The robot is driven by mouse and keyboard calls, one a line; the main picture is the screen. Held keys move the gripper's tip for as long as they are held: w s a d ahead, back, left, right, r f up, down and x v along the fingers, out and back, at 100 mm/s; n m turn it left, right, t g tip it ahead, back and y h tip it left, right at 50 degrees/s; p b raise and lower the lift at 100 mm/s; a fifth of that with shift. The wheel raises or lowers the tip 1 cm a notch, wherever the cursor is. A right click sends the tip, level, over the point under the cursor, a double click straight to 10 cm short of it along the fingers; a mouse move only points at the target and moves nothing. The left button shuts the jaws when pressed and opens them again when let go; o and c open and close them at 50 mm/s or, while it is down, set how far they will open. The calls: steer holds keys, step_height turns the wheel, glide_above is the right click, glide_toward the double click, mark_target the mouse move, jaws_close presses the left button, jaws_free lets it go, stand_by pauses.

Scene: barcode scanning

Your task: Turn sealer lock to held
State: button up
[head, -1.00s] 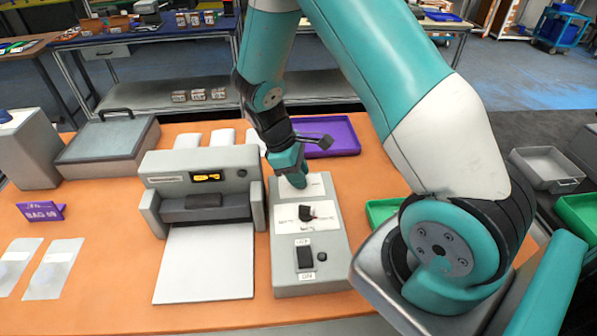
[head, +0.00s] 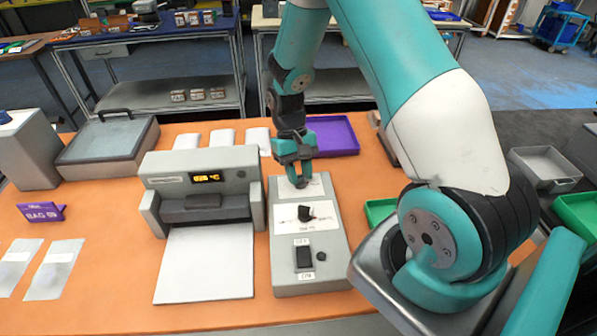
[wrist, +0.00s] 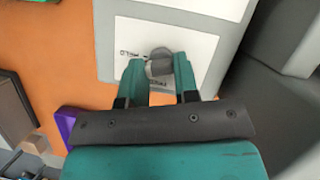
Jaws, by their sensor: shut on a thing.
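The grey control box (head: 335,262) stands on the orange table, right of the sealer (head: 166,170). My gripper (head: 297,180) points down at the far end of the box. In the wrist view my gripper (wrist: 158,70) is shut on a grey round knob (wrist: 160,56), the lock, over a white label plate (wrist: 198,48). The label print is mostly too small to read and part is covered by the fingers. Nearer on the box are a black lever (head: 305,213) and a black rocker switch (head: 304,257).
A purple tray (head: 335,136) lies behind the box and a green tray (head: 380,210) to its right. A lidded grey case (head: 105,145) and a purple bag sign (head: 42,213) are at the left. White packets lie behind the sealer.

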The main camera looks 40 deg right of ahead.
steer(key=shift+w+d+m+t+y, duration=0.1)
steer(key=shift+m+t+y, duration=0.4)
steer(key=shift+m, duration=1.5)
steer(key=o, duration=0.9)
steer(key=shift+r, duration=0.1)
steer(key=v, duration=0.5)
steer(key=b+v, duration=0.1)
steer(key=v, duration=0.5)
steer(key=b+v, duration=0.1)
steer(key=v, duration=0.5)
steer(key=shift+w+d, duration=0.2)
steer(key=shift+d, duration=0.15)
